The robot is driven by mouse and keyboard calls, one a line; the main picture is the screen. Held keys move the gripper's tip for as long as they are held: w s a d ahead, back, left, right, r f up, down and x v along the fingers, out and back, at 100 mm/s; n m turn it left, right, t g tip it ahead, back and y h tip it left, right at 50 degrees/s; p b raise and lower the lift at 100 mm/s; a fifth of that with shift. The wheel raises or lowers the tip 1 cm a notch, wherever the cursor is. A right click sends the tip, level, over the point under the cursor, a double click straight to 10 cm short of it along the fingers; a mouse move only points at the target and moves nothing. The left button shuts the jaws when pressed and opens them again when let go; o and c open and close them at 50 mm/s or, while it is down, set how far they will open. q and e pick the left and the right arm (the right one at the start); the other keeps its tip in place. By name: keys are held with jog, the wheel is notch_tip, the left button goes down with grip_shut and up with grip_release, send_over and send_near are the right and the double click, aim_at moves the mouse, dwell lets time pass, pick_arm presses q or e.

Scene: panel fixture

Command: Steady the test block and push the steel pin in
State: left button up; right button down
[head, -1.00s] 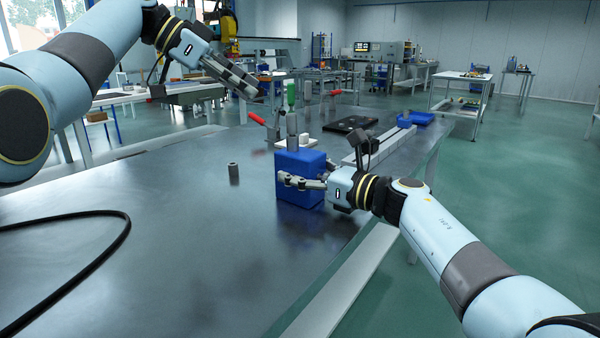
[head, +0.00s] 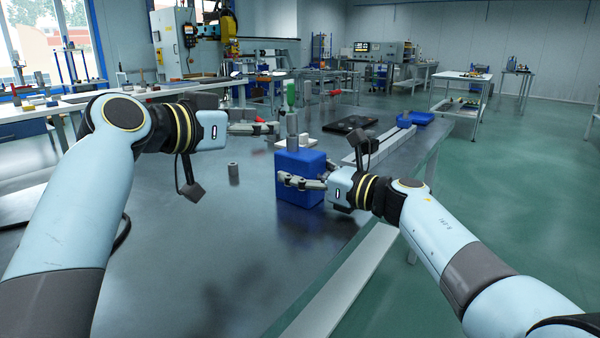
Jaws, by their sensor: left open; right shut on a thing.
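The blue test block (head: 311,165) stands on the grey metal table. My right gripper (head: 285,182) is shut on it from the right, one finger lying across the near face. A grey steel pin (head: 292,142) stands upright at the block's top; how deep it sits cannot be seen. My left gripper (head: 272,128) is open and level, pointing right. Its fingertips are just left of the pin's upper part in the picture. Whether they touch it cannot be told.
A short grey cylinder (head: 234,173) stands on the table left of the block. A green handle (head: 291,93) shows above the pin. A red handle (head: 259,120) is behind my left fingers. A long light rail (head: 370,145) lies right. The near tabletop is clear.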

aim_at(289, 126)
pick_arm(q)
jog(key=x, duration=0.9)
jog(key=shift+w+d, duration=0.15)
jog(key=shift+d, duration=0.15)
grip_shut()
jog(key=shift+f, duration=0.3)
